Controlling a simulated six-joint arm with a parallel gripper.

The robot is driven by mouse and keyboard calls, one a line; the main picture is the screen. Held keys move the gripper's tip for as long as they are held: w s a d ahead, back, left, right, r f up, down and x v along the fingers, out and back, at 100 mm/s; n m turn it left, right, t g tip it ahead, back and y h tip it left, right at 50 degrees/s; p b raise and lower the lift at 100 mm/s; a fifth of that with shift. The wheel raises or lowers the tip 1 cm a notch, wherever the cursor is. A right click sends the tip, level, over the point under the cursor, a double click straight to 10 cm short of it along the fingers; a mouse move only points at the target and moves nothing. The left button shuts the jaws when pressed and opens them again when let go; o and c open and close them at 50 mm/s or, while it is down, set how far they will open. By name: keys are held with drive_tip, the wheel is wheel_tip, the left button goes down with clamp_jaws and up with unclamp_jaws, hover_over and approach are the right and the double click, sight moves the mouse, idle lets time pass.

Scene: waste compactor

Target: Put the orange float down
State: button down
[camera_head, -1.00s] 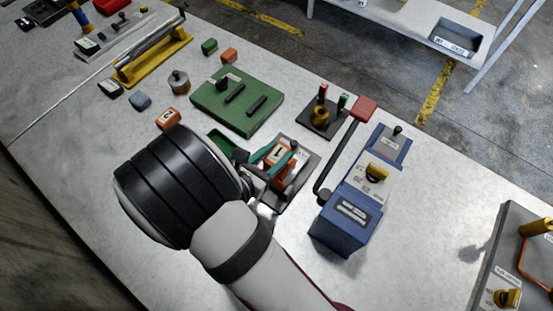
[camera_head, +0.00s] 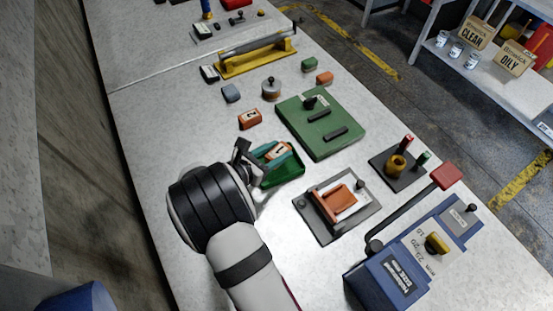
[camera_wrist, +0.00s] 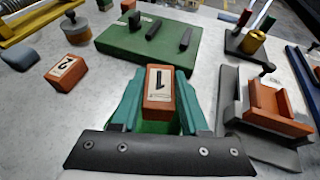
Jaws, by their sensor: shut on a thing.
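The orange float, a small block with a cream label marked "1", is between the teal fingers of my gripper (camera_wrist: 158,82). The float (camera_wrist: 160,104) is upright in the wrist view, its label facing up and towards me. In the head view my gripper (camera_head: 266,157) holds the float (camera_head: 279,150) at a green tray (camera_head: 292,174). Only part of the tray (camera_wrist: 155,128) shows below the float in the wrist view. I cannot tell whether the float touches the tray floor.
A grey fixture (camera_head: 315,222) with an orange cradle (camera_head: 339,200) stands to the right. A green plate (camera_head: 310,134) lies behind the tray. An orange block marked "2" (camera_head: 250,119) sits to the back left. A blue press (camera_head: 395,270) stands front right.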

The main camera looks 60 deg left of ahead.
wheel_tip(320, 180, down, 4)
drive_tip(key=shift+s+a+f, duration=0.1)
drive_tip(key=shift+f, duration=0.05)
drive_tip(key=shift+f, duration=0.15)
drive_tip(key=c, duration=0.7)
unclamp_jaws()
drive_tip(key=shift+s+r, duration=0.1)
drive_tip(key=shift+r, duration=0.15)
drive_tip(key=v, duration=1.2)
